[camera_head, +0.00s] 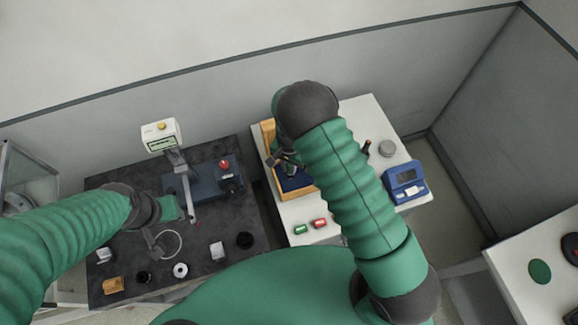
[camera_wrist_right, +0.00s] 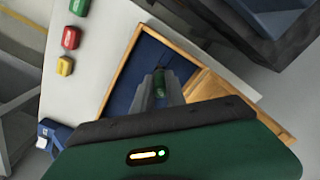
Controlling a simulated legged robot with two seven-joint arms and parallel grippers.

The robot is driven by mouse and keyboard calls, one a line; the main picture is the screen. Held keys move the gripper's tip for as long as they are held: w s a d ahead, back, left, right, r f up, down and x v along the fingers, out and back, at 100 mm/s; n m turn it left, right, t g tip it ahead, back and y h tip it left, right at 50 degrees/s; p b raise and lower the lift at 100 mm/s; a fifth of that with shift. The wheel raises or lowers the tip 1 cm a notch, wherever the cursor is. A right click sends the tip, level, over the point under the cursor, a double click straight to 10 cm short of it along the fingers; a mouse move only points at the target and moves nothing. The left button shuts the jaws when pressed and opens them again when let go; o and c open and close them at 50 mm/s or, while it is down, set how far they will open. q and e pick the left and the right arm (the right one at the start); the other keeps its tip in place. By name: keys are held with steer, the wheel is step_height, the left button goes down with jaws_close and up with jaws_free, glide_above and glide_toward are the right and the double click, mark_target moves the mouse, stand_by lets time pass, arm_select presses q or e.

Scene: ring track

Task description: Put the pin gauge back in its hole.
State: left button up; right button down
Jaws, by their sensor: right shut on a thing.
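My right gripper (camera_wrist_right: 160,98) is shut on a small dark green piece, the pin gauge (camera_wrist_right: 160,80), over the blue lining of an open wooden case (camera_wrist_right: 125,68). Only the green end of the gauge shows between the fingers; whether its lower end is in a hole cannot be seen. In the head view the right gripper (camera_head: 284,160) is at the wooden case (camera_head: 268,137), partly hidden by my right arm. My left gripper (camera_head: 156,238) is over the dark table at a thin ring; its jaws are too small to judge.
Green (camera_head: 301,229) and red (camera_head: 320,223) pieces lie on the white table before the case; a yellow one (camera_wrist_right: 65,66) shows in the wrist view. A blue device (camera_head: 404,178) stands right. The dark table holds a measuring stand (camera_head: 190,185) and several small parts.

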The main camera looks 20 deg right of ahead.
steer(key=shift+f, duration=0.1)
steer(key=shift+d+f+b, duration=0.15)
steer(key=shift+f+b, duration=0.4)
steer(key=shift+f, duration=0.1)
steer(key=shift+f+b, duration=0.4)
steer(key=shift+f+b, duration=0.45)
steer(key=shift+f, duration=0.2)
steer(key=c, duration=1.3)
jaws_free()
steer(key=shift+r, duration=0.15)
